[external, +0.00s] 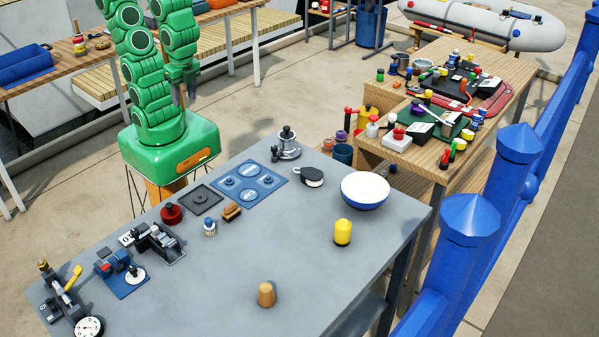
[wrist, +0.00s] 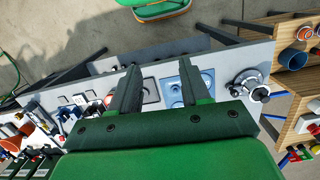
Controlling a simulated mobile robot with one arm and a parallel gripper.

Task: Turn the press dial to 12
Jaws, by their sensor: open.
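A white round dial with dark marks (external: 89,327) lies at the near left corner of the grey bench, cut by the bottom edge of the external view. It belongs to a dark device with a yellow lever (external: 73,279), which looks like the press. The dial's setting is too small to read. I cannot make the dial out in the wrist view. My gripper (wrist: 160,65) is open and empty, its two dark fingers apart above the bench. It is well away from the dial, and the arm is folded up behind the bench.
On the grey bench (external: 210,290) stand a blue base with a small white disc (external: 135,275), a black device (external: 158,243), a red round pot (external: 172,213), a blue plate (external: 248,181), a white bowl (external: 365,190) and a yellow piece (external: 342,232). The bench's front middle is mostly clear.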

